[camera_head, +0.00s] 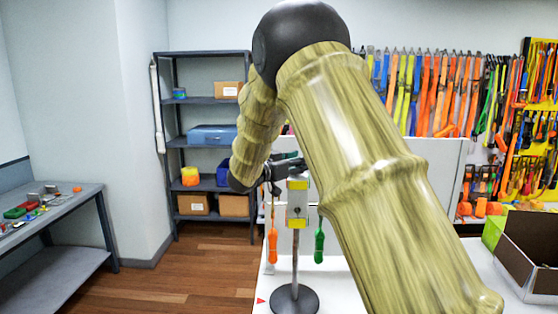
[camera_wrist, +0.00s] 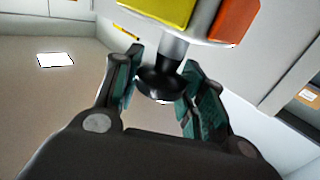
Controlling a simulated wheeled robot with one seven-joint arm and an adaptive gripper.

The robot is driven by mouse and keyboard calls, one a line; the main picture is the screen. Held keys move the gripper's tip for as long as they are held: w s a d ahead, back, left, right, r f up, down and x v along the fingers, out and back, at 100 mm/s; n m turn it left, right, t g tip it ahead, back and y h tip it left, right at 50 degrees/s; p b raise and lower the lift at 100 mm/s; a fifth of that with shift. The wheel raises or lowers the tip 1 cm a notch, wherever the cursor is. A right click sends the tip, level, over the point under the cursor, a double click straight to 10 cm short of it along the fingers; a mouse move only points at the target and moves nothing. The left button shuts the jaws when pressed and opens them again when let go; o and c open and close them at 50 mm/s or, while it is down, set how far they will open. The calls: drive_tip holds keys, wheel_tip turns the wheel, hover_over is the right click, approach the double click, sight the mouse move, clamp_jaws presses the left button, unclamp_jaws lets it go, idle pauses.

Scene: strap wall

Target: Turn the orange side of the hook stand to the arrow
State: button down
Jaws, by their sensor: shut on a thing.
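The hook stand has a dark round base (camera_head: 295,299), a thin pole and a block head (camera_head: 297,222) with yellow above and below a pale plate in the head view. In the wrist view a yellow face (camera_wrist: 158,10) and an orange face (camera_wrist: 234,20) meet at a corner. The orange face cannot be made out in the head view. The red arrow (camera_head: 261,301) lies on the table, left of the base. My gripper (camera_wrist: 161,75) is shut on the dark knob (camera_wrist: 158,84) joined to the block by a grey stem; it also shows in the head view (camera_head: 286,170).
An orange-handled item (camera_head: 272,246) and a green-handled item (camera_head: 319,243) hang either side of the pole. The white table (camera_head: 335,295) carries the stand. An open box (camera_head: 525,255) is at right. A shelf rack (camera_head: 205,143) stands behind; straps line the wall.

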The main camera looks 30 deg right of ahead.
drive_tip(key=shift+d+r, duration=0.1)
idle(0.3)
drive_tip(key=c, duration=1.2)
unclamp_jaws()
drive_tip(key=o, duration=0.3)
drive_tip(key=shift+d, duration=0.1)
drive_tip(key=shift+o, duration=0.2)
drive_tip(key=shift+a, duration=0.2)
drive_tip(key=shift+s+a, duration=0.1)
drive_tip(key=shift+a, duration=0.4)
drive_tip(key=v, duration=1.1)
drive_tip(key=shift+d+f, duration=0.1)
drive_tip(key=shift+f, duration=0.1)
